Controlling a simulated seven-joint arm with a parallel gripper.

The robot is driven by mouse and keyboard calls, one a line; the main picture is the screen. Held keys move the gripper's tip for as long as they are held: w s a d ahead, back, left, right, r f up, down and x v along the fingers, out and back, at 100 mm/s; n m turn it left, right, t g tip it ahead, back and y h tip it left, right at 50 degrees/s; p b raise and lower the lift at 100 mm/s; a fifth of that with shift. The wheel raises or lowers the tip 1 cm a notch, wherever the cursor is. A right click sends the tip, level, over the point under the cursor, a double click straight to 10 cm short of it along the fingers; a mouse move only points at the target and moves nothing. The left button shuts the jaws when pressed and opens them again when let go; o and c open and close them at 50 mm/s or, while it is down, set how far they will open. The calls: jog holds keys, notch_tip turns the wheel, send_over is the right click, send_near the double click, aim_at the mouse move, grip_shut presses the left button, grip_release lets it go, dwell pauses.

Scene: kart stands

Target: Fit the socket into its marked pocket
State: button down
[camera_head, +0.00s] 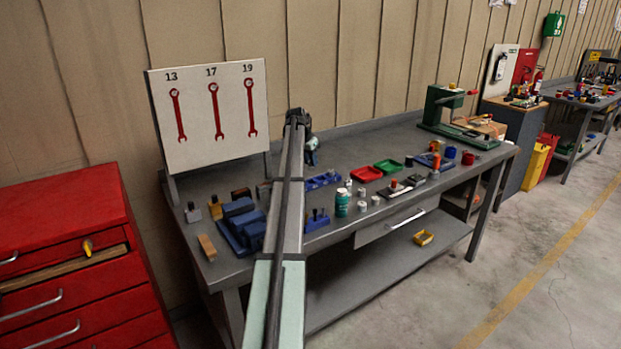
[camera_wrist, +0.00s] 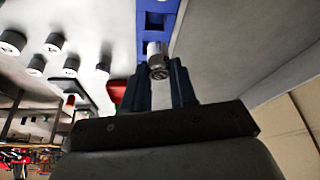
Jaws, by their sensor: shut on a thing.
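My gripper (camera_wrist: 164,70) is shut on a short metallic socket (camera_wrist: 157,60), which sits between the fingertips in the wrist view. Just beyond the socket is a blue rack (camera_wrist: 144,42) with dark square pockets. The socket overlaps the rack's near part in the picture; I cannot tell whether it touches the rack or is inside a pocket. In the head view my gripper (camera_head: 311,150) is at the end of the arm, above the back of the bench, behind the blue rack (camera_head: 322,181). The socket is too small to make out there.
Several pale cylinders (camera_wrist: 55,42) stand left of the rack. A wrench board (camera_head: 208,112) stands at the bench's back left.

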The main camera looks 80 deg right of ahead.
jog(key=shift+f, duration=3.45)
jog(key=shift+f, duration=0.1)
jog(key=c, duration=0.9)
grip_release()
jog(key=v, duration=1.2)
jog(key=shift+w, duration=0.1)
